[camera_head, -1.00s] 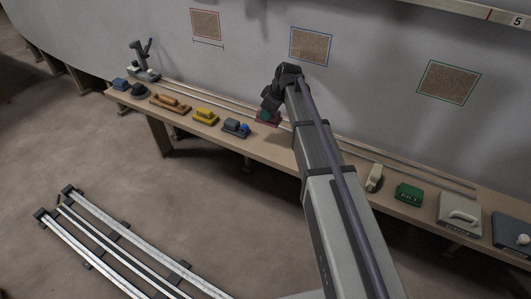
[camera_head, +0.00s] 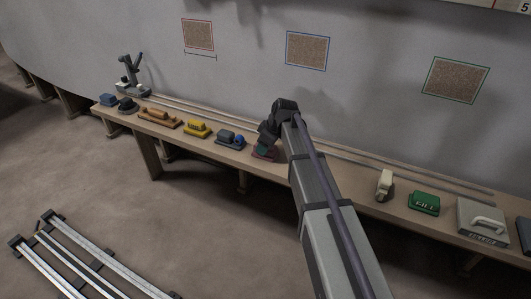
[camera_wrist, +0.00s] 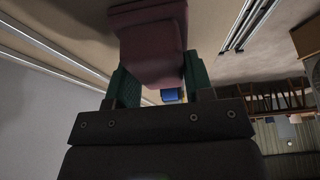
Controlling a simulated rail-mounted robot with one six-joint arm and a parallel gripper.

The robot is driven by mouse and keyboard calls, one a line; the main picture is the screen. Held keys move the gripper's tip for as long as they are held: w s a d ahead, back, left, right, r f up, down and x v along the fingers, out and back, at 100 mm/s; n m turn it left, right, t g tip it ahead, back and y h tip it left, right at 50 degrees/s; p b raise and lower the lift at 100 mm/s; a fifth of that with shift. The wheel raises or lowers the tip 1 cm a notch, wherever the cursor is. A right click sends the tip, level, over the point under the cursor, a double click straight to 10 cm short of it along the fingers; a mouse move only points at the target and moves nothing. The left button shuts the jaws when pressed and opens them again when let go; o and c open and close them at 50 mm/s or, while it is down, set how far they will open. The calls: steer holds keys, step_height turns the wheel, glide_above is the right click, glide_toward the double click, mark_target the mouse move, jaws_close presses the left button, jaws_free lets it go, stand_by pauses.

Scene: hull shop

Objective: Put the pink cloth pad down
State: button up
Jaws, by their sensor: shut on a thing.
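The pink cloth pad (camera_head: 264,154) is a dull dark red-pink block on a wider base. It is held in my gripper (camera_head: 266,145) over the wooden bench (camera_head: 330,182), just right of a blue-grey tool. In the wrist view, the green fingers of my gripper (camera_wrist: 158,70) are shut on both sides of the pad (camera_wrist: 150,35). The pad is at or very near the bench top; I cannot tell whether it touches. My arm hides the bench to the right of it.
Left of the pad stand a blue-grey tool (camera_head: 231,138), a yellow tool (camera_head: 197,128) and an orange-brown sander (camera_head: 158,118). To the right are a cream tool (camera_head: 385,184), a green box (camera_head: 424,202) and a grey handled case (camera_head: 483,222). A wall with framed panels rises behind.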

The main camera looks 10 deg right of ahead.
steer(key=o, duration=1.3)
steer(key=shift+r, duration=0.1)
steer(key=p+v, duration=1.2)
steer(key=s+a+f+m+g+h, duration=0.15)
steer(key=s+m, duration=0.35)
steer(key=s, duration=0.8)
steer(key=s+a+m+g+h, duration=0.15)
steer(key=s+m, duration=0.35)
steer(key=s, duration=0.7)
steer(key=shift+h, duration=0.3)
steer(key=r+p, duration=1.8)
steer(key=r, duration=0.1)
steer(key=shift+a+r, duration=0.1)
steer(key=shift+a, duration=0.2)
steer(key=shift+f, duration=0.4)
steer(key=shift+c, duration=0.9)
